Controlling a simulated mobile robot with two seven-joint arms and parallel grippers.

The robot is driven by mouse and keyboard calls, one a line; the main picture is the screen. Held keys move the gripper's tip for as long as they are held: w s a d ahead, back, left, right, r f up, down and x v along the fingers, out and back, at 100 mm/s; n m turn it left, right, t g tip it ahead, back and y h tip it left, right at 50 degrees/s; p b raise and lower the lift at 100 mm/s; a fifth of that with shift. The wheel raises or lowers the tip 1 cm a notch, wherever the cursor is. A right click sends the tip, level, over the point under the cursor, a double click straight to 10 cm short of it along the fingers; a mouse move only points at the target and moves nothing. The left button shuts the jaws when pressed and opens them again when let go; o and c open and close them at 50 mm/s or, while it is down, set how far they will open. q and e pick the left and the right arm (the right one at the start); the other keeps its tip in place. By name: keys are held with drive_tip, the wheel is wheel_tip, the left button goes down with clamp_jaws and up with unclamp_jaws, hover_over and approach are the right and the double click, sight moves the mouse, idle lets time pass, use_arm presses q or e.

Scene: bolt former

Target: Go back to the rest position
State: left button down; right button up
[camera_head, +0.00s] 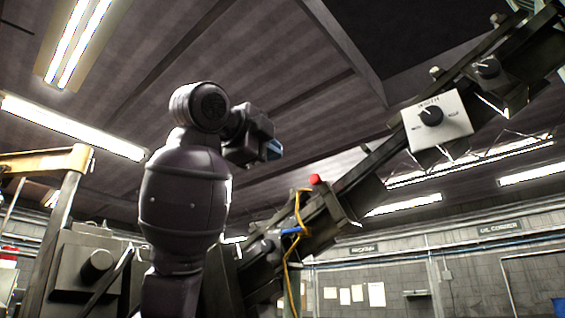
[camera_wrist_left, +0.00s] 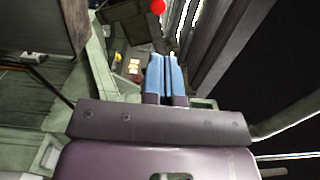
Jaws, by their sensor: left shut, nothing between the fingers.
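My left gripper (camera_head: 275,150) is raised high in the head view, against the ceiling, with its blue fingertips pointing right. In the left wrist view its two blue fingers (camera_wrist_left: 165,76) lie side by side, shut with nothing between them. My left arm rises from the bottom of the head view and bends at the top toward the gripper. My right gripper is in neither view.
A dark slanted machine beam (camera_head: 365,180) runs up to the right, carrying a white dial box (camera_head: 438,120), a red button (camera_head: 315,179) and a yellow cable (camera_head: 290,265). Grey machinery (camera_head: 85,270) stands at left. The red button also shows in the left wrist view (camera_wrist_left: 158,6).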

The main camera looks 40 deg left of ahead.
use_arm(q)
drive_tip(key=shift+s, duration=0.2)
